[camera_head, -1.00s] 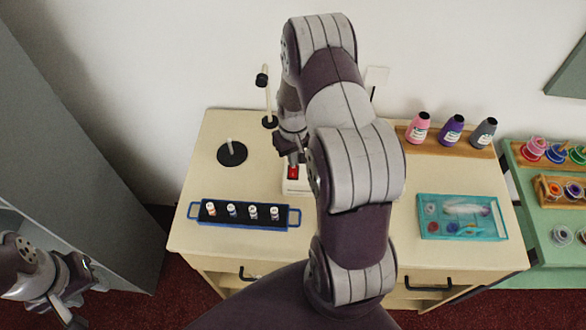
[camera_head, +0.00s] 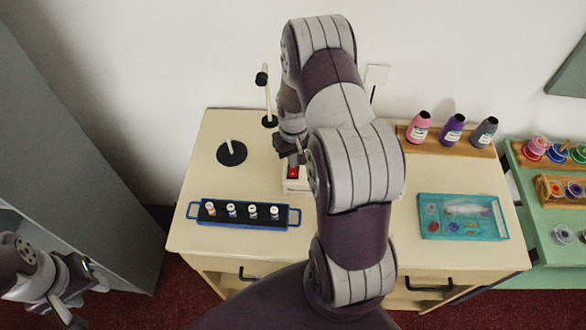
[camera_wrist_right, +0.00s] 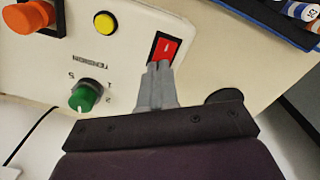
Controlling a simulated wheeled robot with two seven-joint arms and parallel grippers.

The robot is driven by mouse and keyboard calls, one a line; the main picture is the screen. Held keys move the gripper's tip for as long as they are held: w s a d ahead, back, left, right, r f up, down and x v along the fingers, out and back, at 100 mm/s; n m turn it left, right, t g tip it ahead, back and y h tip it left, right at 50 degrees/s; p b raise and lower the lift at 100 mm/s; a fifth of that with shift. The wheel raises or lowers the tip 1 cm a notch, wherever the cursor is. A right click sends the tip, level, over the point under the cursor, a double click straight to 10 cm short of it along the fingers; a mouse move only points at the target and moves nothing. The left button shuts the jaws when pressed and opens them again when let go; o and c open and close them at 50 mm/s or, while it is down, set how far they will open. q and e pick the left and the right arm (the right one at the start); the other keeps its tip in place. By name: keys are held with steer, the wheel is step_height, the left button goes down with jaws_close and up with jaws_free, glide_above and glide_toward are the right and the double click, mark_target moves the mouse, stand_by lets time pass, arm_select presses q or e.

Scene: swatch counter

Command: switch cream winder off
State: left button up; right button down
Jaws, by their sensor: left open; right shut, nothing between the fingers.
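The cream winder (camera_head: 296,184) stands on the counter, mostly hidden behind my right arm in the head view. Its red rocker switch (camera_head: 292,172) shows just below my right gripper (camera_head: 293,158). In the right wrist view the switch (camera_wrist_right: 165,47) is bright red in a black frame with a white mark. My right gripper (camera_wrist_right: 158,66) is shut and empty. Its fingertips cover the switch's near end; whether they touch it I cannot tell. The panel (camera_wrist_right: 130,65) also has a yellow button, green tension dial and orange knob. My left gripper (camera_head: 75,308) is open at lower left, away from the counter.
A blue tray (camera_head: 193,212) of small bottles stands in front of the winder. A black disc with a peg (camera_head: 231,153) lies to the left.

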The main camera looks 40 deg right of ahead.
steer(key=shift+f, duration=0.45)
steer(key=shift+r, duration=0.1)
step_height(320, 180, up, 7)
steer(key=p, duration=0.5)
steer(key=shift+p, duration=0.3)
steer(key=s+a+r+b, duration=0.2)
steer(key=s+a, duration=0.1)
steer(key=a, duration=0.2)
steer(key=s+a+r+n+t+b, duration=0.1)
steer(key=s+a+r+b, duration=0.1)
steer(key=a, duration=0.3)
steer(key=s+a+r+n+b, duration=0.1)
steer(key=s+a+r+b, duration=0.1)
steer(key=s+a+b, duration=0.2)
steer(key=shift+s+a+r, duration=0.3)
steer(key=shift+s+a, duration=0.25)
steer(key=shift+a, duration=0.05)
